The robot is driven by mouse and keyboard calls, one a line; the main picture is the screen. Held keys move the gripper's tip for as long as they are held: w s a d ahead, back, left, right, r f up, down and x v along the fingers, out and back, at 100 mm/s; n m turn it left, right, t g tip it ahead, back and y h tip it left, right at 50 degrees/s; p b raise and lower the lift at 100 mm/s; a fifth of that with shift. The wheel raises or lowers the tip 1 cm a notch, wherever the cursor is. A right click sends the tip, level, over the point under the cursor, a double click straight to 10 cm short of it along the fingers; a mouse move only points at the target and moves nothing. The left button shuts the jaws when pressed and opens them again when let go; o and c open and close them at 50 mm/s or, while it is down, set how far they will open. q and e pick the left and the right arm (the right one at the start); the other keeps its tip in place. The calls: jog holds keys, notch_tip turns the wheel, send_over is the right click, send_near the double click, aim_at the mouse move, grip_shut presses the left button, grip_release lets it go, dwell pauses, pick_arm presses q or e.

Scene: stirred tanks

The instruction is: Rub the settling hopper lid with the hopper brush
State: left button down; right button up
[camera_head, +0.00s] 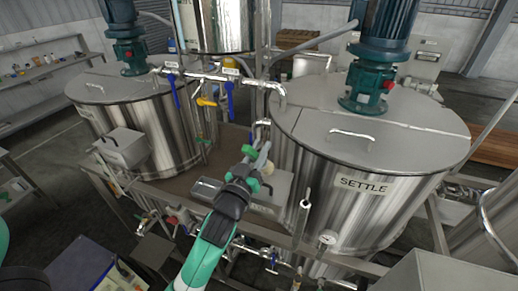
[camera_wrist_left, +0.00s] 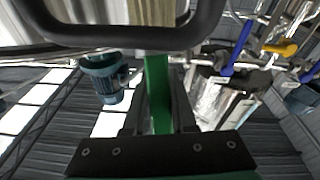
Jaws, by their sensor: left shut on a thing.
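The settling hopper is the steel tank labelled SETTLE (camera_head: 367,183) at the right. Its lid (camera_head: 310,119) is flat grey metal with a bar handle and a dark teal motor on top. My left gripper (camera_head: 257,160) is left of this tank, in front of its wall and apart from the lid. It is shut on a green thing, seen as a green bar between the fingers in the left wrist view (camera_wrist_left: 158,95). This is probably the hopper brush, but its bristles cannot be made out clearly. My right gripper is not in view.
A second lidded tank (camera_head: 165,130) stands at the left. Pipes with blue and yellow valve handles (camera_head: 207,101) run between the tanks. A grey box (camera_head: 270,197) sits below my left gripper. The motor (camera_head: 375,60) and lid handle (camera_head: 350,134) stand up from the lid.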

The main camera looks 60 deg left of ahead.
pick_arm(q)
notch_tip(320, 180, up, 2)
jog(key=shift+w+d+r+p, duration=0.1)
jog(key=shift+d+r+p, duration=0.05)
jog(key=shift+p, duration=0.15)
jog(key=shift+w+r+p, duration=0.1)
jog(key=shift+r+p, duration=0.2)
jog(key=shift+r, duration=0.05)
notch_tip(320, 180, up, 5)
jog(key=p, duration=0.4)
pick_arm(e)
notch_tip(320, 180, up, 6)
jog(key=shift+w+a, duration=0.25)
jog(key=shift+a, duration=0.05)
pick_arm(q)
jog(key=shift+f, duration=0.1)
